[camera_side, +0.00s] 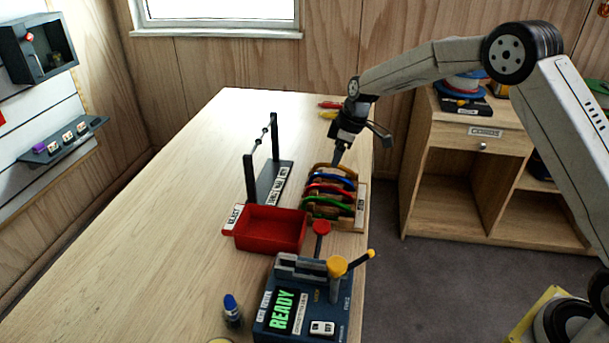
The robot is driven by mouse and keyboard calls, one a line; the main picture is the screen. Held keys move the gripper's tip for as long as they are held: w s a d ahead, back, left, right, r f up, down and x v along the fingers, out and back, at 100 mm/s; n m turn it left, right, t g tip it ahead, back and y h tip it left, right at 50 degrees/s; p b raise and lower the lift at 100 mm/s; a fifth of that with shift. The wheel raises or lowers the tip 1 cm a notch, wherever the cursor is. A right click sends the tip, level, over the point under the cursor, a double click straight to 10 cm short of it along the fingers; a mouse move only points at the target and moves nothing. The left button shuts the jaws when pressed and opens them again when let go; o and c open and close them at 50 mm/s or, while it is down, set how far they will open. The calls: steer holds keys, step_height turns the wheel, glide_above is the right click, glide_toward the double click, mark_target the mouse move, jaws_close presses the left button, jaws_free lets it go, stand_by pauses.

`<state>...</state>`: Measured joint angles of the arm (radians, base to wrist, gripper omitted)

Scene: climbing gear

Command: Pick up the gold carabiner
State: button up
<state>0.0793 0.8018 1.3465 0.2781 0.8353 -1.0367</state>
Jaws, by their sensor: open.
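A wooden rack (360,207) near the table's right edge holds several curved pieces of gear in a row, with blue (335,177), red (328,189) and green (328,204) ones standing out. I cannot clearly pick out the gold carabiner; a tan-gold curved shape shows at the rack's far end, but it may be the rack's own wood. My gripper (338,158) points down just above the far end of the rack, open, with nothing seen between its fingers. The fingertips are small, and whether they touch anything there cannot be told.
A dark stand with a raised bar (262,140) is left of the rack. A red tray (270,230) and a blue device reading READY (290,305) are nearer. Small red and yellow items (329,109) lie at the far edge. The table's left side is clear.

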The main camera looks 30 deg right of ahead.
steer(key=shift+f, duration=0.25)
steer(key=shift+x, duration=2.55)
steer(key=shift+d, duration=0.1)
jaws_close()
